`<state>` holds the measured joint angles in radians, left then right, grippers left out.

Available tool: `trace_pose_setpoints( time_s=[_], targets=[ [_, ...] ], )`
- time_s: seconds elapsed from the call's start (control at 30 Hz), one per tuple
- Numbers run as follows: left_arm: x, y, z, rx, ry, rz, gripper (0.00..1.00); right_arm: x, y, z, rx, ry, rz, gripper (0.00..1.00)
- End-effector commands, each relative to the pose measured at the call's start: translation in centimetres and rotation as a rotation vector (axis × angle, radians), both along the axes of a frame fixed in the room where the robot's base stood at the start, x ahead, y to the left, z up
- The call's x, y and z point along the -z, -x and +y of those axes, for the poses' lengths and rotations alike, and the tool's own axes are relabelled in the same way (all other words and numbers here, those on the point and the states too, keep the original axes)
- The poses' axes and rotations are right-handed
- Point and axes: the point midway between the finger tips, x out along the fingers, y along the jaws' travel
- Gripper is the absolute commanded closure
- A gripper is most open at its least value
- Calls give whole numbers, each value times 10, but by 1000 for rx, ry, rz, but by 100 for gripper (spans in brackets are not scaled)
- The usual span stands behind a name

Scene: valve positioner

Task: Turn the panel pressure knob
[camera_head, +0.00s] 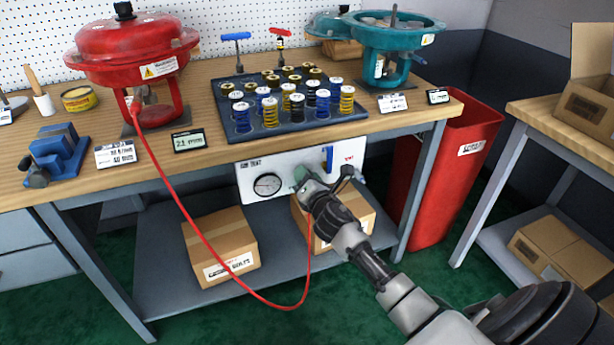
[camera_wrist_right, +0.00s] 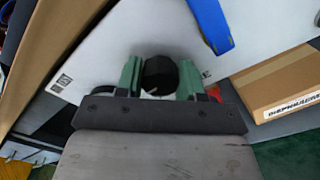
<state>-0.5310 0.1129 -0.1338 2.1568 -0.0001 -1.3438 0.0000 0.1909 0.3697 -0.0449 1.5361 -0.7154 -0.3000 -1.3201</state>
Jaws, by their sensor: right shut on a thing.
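The white panel (camera_head: 250,185) hangs below the front edge of the workbench, with a round dial gauge (camera_head: 267,185) at its left and a blue lever (camera_head: 327,158) at its upper right. My right gripper (camera_head: 301,178) reaches the panel from the lower right and covers the knob in the head view. In the right wrist view the black knob (camera_wrist_right: 160,76) sits between the green fingers of my right gripper (camera_wrist_right: 159,78), which is shut on it. The blue lever (camera_wrist_right: 212,24) shows above it there. My left gripper is not in view.
A red hose (camera_head: 215,250) loops from the red actuator (camera_head: 135,50) down in front of the bench toward the panel. Cardboard boxes (camera_head: 222,245) stand on the lower shelf. A red bin (camera_head: 455,170) is right of the bench. A tray of springs (camera_head: 240,132) lies on top.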

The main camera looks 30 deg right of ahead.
Motion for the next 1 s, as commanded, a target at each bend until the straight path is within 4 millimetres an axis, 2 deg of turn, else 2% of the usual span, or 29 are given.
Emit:
trace_pose_setpoints(
  time_s=[0.47,1.0],
  targets=[
    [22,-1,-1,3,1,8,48,2,0,-1,1,-444,-104,86],
    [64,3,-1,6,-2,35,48,3,1,-1,2,-887,-211,86]
  ],
)
